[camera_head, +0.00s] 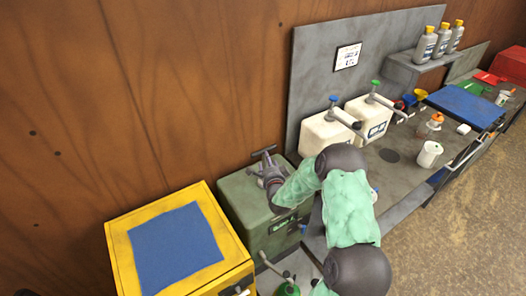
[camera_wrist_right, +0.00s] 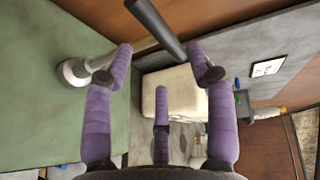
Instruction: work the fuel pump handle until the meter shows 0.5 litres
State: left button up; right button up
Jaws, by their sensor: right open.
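The green fuel tank (camera_head: 262,215) stands against the wooden wall, between a yellow box and the grey bench. Its dark pump handle (camera_head: 263,151), a T-bar, stands above its top. My right gripper (camera_head: 268,170) is at the handle, just in front of the crossbar. In the right wrist view the grey crossbar (camera_wrist_right: 158,27) runs from the top edge to the right fingertip. The handle's shaft rises from a pale collar (camera_wrist_right: 73,73) and passes by the left finger. My purple fingers (camera_wrist_right: 160,55) are open; contact is unclear. No meter reading is legible. My left gripper is not in view.
The yellow box (camera_head: 115,235) with a blue top stands left of the tank. Two white canisters (camera_head: 325,130) with pumps stand on the grey bench (camera_head: 400,165) to the right. A small sign (camera_head: 347,56) hangs on the grey back panel. Bottles stand on a shelf beyond.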

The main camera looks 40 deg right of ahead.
aim_at(263, 152)
jog(key=x, duration=0.8)
jog(key=shift+w+a+p, duration=0.15)
jog(key=shift+a+p, duration=0.05)
jog(key=shift+p, duration=0.15)
grip_shut()
